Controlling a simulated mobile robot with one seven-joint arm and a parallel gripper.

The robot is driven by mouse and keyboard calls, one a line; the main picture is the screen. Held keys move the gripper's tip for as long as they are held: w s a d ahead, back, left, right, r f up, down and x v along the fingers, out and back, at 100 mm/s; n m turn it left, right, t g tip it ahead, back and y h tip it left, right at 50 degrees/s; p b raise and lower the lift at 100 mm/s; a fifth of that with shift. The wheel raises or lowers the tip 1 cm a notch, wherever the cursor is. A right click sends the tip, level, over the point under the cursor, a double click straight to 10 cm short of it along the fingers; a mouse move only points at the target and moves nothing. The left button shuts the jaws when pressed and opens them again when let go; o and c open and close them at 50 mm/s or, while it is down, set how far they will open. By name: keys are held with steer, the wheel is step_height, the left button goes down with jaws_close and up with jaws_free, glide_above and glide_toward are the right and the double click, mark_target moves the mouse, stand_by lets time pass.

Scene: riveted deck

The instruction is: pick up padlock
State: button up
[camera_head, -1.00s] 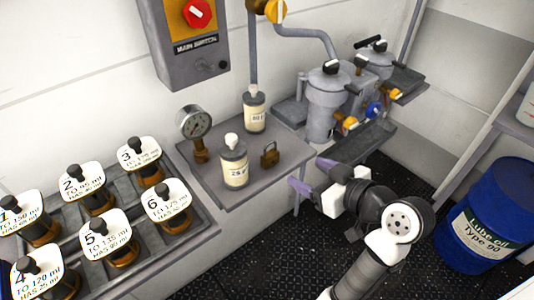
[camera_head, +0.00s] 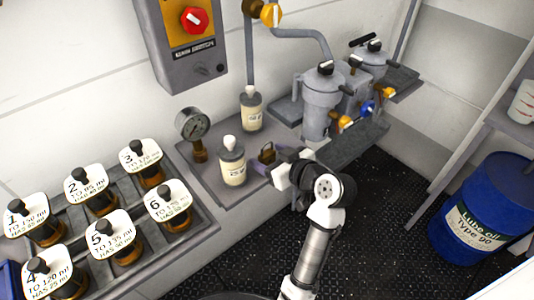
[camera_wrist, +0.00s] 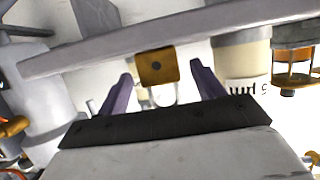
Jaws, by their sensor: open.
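The padlock (camera_head: 267,153) is small and brown and stands on the grey shelf beside the front white bottle. In the wrist view, which looks upside down, its brown body (camera_wrist: 157,66) shows with the pale shackle below it. My gripper (camera_head: 264,161) is at the shelf's edge by the padlock, its purple fingers partly hiding it in the head view. In the wrist view my gripper (camera_wrist: 162,80) is open, with one finger on each side of the padlock and visible gaps between. Whether a finger touches it cannot be told.
A front bottle (camera_head: 232,165) stands close left of the padlock, with another bottle (camera_head: 251,110) behind. A pressure gauge (camera_head: 193,125) is farther left. Grey filter canisters (camera_head: 322,100) stand to the right. Numbered sample jars (camera_head: 110,235) fill a rack at left. A blue oil drum (camera_head: 487,210) stands right.

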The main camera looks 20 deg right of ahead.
steer(key=c, duration=1.1)
steer(key=shift+r, duration=0.1)
step_height(320, 180, up, 20)
steer(key=b, duration=0.1)
